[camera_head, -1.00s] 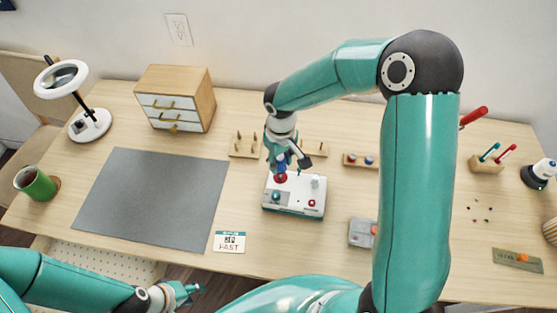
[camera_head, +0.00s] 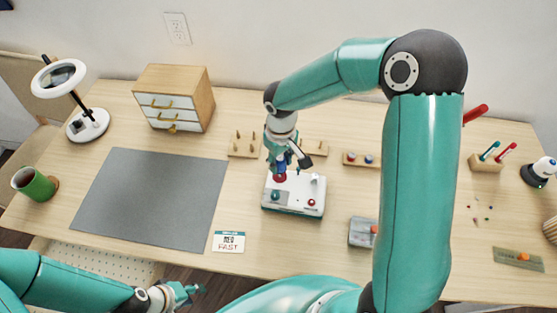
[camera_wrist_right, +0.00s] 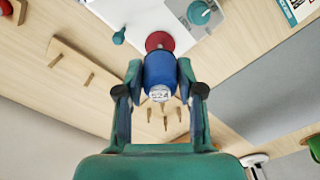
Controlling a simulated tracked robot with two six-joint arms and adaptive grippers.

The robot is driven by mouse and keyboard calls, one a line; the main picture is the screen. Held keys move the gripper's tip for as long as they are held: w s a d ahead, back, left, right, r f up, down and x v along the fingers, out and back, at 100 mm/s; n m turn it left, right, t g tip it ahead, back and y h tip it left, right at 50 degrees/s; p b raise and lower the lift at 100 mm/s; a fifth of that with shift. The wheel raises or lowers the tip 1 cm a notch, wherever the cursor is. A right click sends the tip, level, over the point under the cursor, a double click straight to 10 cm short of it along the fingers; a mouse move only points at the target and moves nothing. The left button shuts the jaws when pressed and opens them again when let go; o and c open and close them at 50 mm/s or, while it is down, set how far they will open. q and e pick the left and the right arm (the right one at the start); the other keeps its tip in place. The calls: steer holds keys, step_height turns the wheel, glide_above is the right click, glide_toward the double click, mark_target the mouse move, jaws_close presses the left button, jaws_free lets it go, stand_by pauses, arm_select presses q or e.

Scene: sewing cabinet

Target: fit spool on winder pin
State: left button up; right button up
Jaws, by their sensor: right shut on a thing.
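My right gripper (camera_head: 281,165) is shut on a blue spool (camera_wrist_right: 159,72), one finger on each side. The spool's end with a small printed label faces the right wrist camera. The winder (camera_head: 293,208) is a white box with a teal base, a teal knob and a small red button. A red disc (camera_wrist_right: 160,41) shows at the spool's far end, over the winder's edge; in the head view it is just below the spool. The winder pin is hidden, and I cannot tell whether the spool touches the disc. My left gripper (camera_head: 186,293) is low at the table's front edge, its jaws unclear.
Wooden peg racks (camera_head: 245,145) stand behind the winder. The mat is bare.

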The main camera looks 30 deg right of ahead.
steer(key=shift+f+b, duration=0.8)
steer(key=shift+b, duration=0.6)
stand_by(2.9)
